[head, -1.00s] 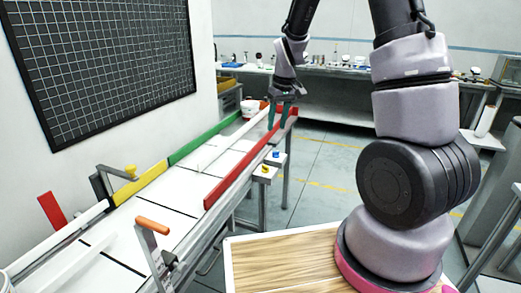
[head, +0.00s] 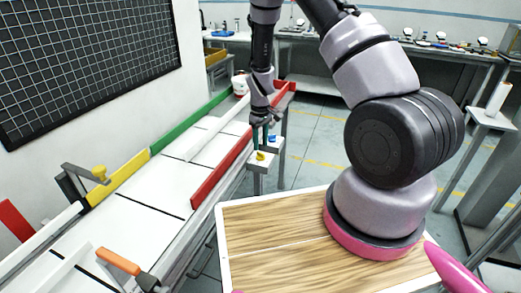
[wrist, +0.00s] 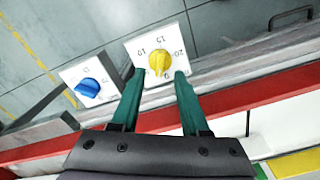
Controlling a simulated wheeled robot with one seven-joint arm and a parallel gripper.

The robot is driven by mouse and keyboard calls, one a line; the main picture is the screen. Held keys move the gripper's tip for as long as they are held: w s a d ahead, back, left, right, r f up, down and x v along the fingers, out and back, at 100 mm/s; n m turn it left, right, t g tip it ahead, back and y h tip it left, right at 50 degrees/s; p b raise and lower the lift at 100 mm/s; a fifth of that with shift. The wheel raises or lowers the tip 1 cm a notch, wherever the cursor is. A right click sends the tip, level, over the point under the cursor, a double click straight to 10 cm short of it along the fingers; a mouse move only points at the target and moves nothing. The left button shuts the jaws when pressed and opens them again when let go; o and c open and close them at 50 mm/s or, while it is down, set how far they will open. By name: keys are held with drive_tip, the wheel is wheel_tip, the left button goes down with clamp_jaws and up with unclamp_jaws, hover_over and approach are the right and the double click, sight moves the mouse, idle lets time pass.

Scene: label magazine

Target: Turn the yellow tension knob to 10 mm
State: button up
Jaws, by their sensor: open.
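The yellow tension knob (wrist: 159,62) sits on a white square dial plate (wrist: 137,48) marked with numbers including 10, 15 and 20. Which mark the knob points to I cannot tell for sure. In the head view the yellow knob (head: 261,156) shows on its small stand just right of the red rail. My gripper (wrist: 158,76) is open, its two green fingers pointing toward the knob, one on each side in the wrist view. I cannot tell whether they touch it. In the head view my gripper (head: 262,140) is just above the knob.
A blue knob (wrist: 87,88) on a similar plate stands close to the left in the wrist view. The red rail (wrist: 235,101) runs alongside the dials. The white conveyor bench (head: 135,215) lies left, and open floor (head: 315,150) lies right.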

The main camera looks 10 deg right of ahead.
sight(261, 155)
drive_tip(key=shift+f, duration=1.8)
clamp_jaws()
